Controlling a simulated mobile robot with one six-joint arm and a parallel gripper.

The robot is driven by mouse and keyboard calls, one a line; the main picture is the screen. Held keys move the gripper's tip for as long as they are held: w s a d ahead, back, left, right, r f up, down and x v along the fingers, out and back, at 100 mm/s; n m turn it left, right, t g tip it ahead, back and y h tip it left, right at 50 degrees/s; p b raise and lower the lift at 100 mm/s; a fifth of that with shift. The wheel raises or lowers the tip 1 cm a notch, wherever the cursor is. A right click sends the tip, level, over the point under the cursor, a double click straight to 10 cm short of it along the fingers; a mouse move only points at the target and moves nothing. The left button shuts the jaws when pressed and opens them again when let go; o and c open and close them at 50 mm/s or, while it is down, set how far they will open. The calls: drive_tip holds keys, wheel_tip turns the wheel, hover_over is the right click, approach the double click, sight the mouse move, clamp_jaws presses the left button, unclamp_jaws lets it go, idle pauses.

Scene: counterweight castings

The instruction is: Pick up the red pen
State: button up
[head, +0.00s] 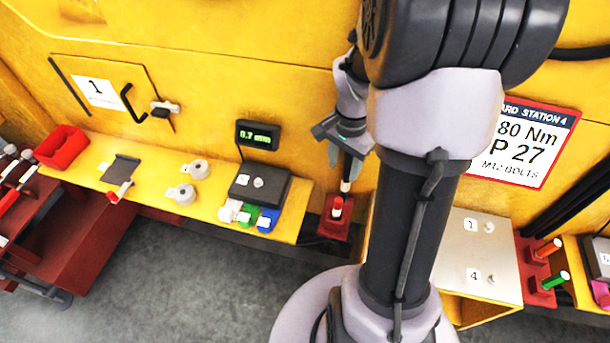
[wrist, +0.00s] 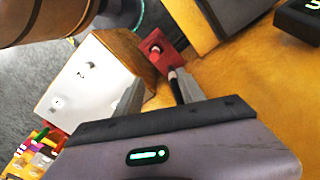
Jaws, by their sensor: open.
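The red pen (head: 337,207) stands upright in a small dark red holder (head: 335,231), below the yellow wall near the middle of the head view. Its red and white end sticks up. My gripper (head: 346,184) is just above the pen with its fingers pointing down, open and empty. In the wrist view the red holder (wrist: 169,64) shows just beyond my fingertips (wrist: 157,80), with the pen's end (wrist: 155,47) at its upper part. Part of my gripper is hidden by my arm in the head view.
A yellow shelf to the left holds a black scale (head: 260,184), white rolls (head: 184,194) and a red bin (head: 61,147). A pale panel (head: 470,250) stands to the right. Orange (head: 548,248) and green (head: 555,281) pens stand in red holders beyond it.

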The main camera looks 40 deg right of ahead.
sight(338, 206)
drive_tip(key=f+b, duration=0.2)
drive_tip(key=f, duration=0.3)
drive_tip(key=f+b, duration=0.1)
drive_tip(key=f, duration=0.5)
drive_tip(key=s+f+b, duration=0.1)
drive_tip(key=f+b, duration=0.1)
drive_tip(key=f, duration=0.3)
drive_tip(key=shift+s+a+f+b, duration=0.1)
drive_tip(key=shift+a+f+b, duration=0.05)
drive_tip(key=shift+a+b, duration=0.2)
clamp_jaws()
